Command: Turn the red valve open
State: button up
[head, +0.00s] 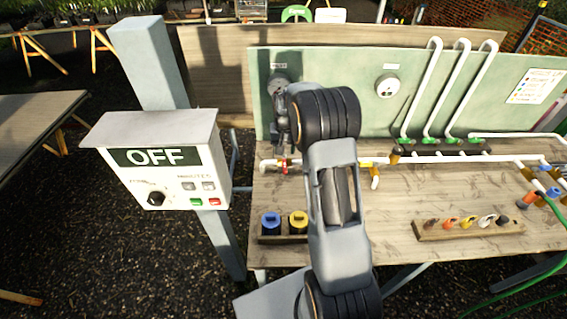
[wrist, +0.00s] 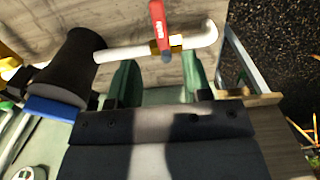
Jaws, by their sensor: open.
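The red valve (wrist: 159,25) has a lever with white lettering. In the wrist view the lever points up, across the white pipe (wrist: 130,50), with a brass-coloured body at its base. In the head view the red valve (head: 284,165) is a small patch at the left of the bench, partly hidden by my arm. My gripper (wrist: 158,75) is open and empty. Its green fingers are spread on either side of the lever's line, with the lever beyond the tips and no visible contact. My gripper (head: 283,143) also shows in the head view, above the valve.
A black cylinder with a blue band (wrist: 65,70) stands left of the valve in the wrist view. A green backboard (head: 330,85) rises behind the bench. A control box reading OFF (head: 155,160) is left of the bench. Blue and yellow caps (head: 271,222) sit in front.

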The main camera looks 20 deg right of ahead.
aim_at(285, 165)
notch_tip(285, 165, down, 8)
jog(key=b, duration=0.3)
jog(key=shift+c, duration=0.4)
grip_shut()
